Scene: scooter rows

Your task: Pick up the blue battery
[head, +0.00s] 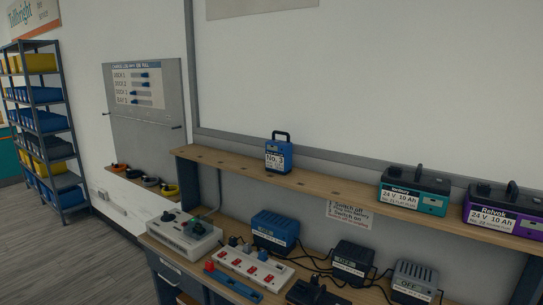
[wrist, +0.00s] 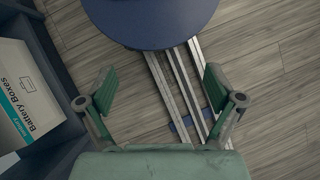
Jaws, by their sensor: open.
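The blue battery (head: 278,157) stands upright on the wooden upper shelf, left of its middle. It has a dark carrying handle on top and a white label reading "No. 3". My gripper (wrist: 159,80) shows only in the wrist view. Its two green-padded fingers are wide apart with nothing between them, above the grey plank floor. The blue battery is not in the wrist view, and my gripper is not in the head view.
A teal battery (head: 414,193) and a purple battery (head: 503,214) stand further right on the upper shelf (head: 335,186). Below are a blue charger (head: 275,231), dark chargers, a power strip (head: 250,265) and cables. The wrist view shows a "Battery Boxes" carton (wrist: 27,95) at left.

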